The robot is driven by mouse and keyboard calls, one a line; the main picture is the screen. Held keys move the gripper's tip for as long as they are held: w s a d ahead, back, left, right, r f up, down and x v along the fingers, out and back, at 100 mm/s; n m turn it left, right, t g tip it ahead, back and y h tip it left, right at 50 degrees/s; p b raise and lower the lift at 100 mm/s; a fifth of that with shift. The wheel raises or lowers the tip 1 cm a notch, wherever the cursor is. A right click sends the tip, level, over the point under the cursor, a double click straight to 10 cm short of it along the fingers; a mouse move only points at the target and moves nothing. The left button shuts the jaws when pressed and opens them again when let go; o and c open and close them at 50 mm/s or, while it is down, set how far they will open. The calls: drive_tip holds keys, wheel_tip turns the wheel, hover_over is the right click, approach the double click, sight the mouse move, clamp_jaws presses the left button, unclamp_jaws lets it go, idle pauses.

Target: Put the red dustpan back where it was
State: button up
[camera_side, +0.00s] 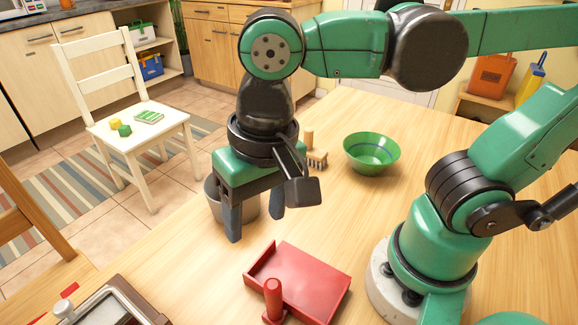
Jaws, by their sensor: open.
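The red dustpan (312,278) lies on the wooden table at the lower middle, with its upright-looking red handle end (273,298) toward the front. My gripper (255,226) points down above the table, behind and to the left of the dustpan. Its two blue-grey fingers are apart, and I see nothing held between them. The fingers look clear of the dustpan.
A grey metal pot (246,205) stands behind my fingers, partly hidden. A wooden brush (316,158) and a green bowl (372,158) stand farther back. A metal-rimmed container (110,302) is at the front left. The table between it and the dustpan is clear.

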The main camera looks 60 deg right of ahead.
drive_tip(key=w+d+f+n+t, duration=0.2)
drive_tip(key=w+d+t, duration=0.4)
drive_tip(key=d, duration=0.7)
drive_tip(key=shift+w+n+h, duration=0.4)
drive_tip(key=shift+w+n, duration=0.4)
drive_tip(key=shift+w, duration=0.05)
drive_tip(key=shift+a, duration=0.1)
